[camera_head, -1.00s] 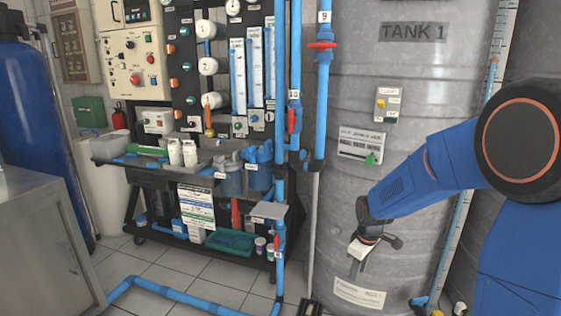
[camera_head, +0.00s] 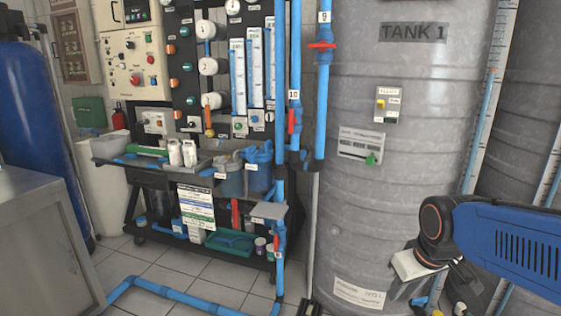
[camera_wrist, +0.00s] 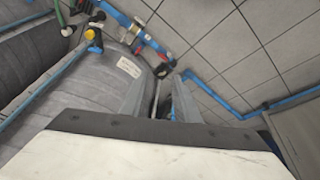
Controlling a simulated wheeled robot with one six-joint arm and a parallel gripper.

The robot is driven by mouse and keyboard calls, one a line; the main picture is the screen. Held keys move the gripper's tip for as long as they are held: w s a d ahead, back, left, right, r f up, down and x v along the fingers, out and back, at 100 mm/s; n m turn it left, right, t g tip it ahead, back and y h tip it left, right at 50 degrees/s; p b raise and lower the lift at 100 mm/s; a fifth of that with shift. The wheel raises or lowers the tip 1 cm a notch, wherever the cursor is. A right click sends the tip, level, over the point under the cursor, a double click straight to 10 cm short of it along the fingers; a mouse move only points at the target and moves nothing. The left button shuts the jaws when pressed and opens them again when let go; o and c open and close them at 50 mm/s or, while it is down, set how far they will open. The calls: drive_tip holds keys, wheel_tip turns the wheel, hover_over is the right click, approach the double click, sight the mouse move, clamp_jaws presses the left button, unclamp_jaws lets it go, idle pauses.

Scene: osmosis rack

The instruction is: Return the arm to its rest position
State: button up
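My gripper (camera_head: 393,290) is at the lower right of the head view, in front of the lower part of the grey tank marked TANK 1 (camera_head: 400,160). It points down and to the left, with a pale body behind the fingers. In the wrist view my gripper (camera_wrist: 159,97) shows two grey fingers apart, with nothing held between them. The blue arm reaches in from the right edge.
A black rack (camera_head: 222,100) with gauges, valves and a grey shelf stands left of the tank. Blue pipes (camera_head: 322,90) run between them. A blue pipe (camera_head: 165,292) crosses the tiled floor. A metal cabinet (camera_head: 45,240) is at the left. Open floor lies between.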

drive_tip(key=s+m+t, duration=0.1)
drive_tip(key=s+m, duration=0.1)
drive_tip(key=s, duration=0.8)
drive_tip(key=shift+s+d+r+m, duration=0.25)
drive_tip(key=shift+d+r+m, duration=0.1)
drive_tip(key=shift+r+m, duration=0.1)
